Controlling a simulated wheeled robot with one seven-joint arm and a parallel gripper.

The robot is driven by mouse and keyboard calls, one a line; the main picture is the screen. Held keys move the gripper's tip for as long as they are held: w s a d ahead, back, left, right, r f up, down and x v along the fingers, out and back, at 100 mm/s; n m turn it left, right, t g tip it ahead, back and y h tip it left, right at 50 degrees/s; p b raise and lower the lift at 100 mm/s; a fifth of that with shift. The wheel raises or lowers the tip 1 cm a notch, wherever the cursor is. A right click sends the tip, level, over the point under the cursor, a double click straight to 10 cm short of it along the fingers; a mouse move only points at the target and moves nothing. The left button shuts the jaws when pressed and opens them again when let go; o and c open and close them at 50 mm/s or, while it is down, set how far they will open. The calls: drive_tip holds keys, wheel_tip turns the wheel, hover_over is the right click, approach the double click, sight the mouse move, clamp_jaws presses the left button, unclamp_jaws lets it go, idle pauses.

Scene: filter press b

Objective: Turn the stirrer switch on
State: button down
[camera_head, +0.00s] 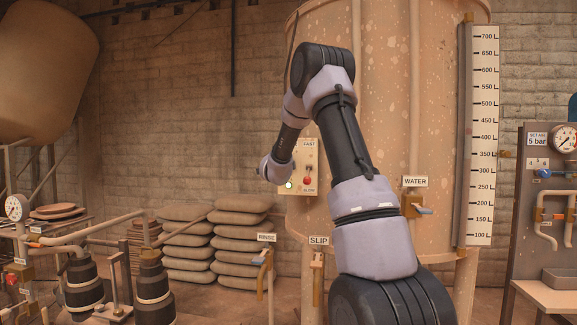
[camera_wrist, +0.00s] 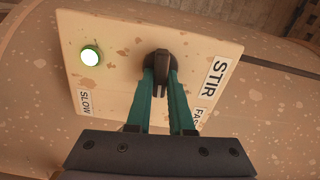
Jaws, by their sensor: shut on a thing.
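The stirrer panel (camera_wrist: 115,45) is a cream plate marked STIR, FAST and SLOW, fixed to the big tank. In the wrist view my gripper (camera_wrist: 161,78) has its teal fingers closed around the black switch knob (camera_wrist: 161,62). A round green lamp (camera_wrist: 90,55) on the panel glows brightly. In the head view the panel (camera_head: 311,160) shows beside my arm, with a red-tipped lever (camera_head: 308,180) between FAST and SLOW. The lit lamp (camera_head: 289,185) shows there too. The knob and fingertips are hidden in the head view.
The speckled tank (camera_head: 420,110) stands behind my arm. A WATER valve (camera_head: 413,204), a SLIP pipe (camera_head: 317,275) and a RINSE valve (camera_head: 264,258) are low around it. A scale board (camera_head: 484,135) is on the right. Stacked sacks (camera_head: 240,230) lie left.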

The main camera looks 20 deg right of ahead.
drive_tip(key=shift+f+m, duration=0.15)
drive_tip(key=shift+m, duration=0.45)
drive_tip(key=c, duration=0.8)
unclamp_jaws()
drive_tip(key=v, duration=1.1)
drive_tip(key=shift+w, duration=0.1)
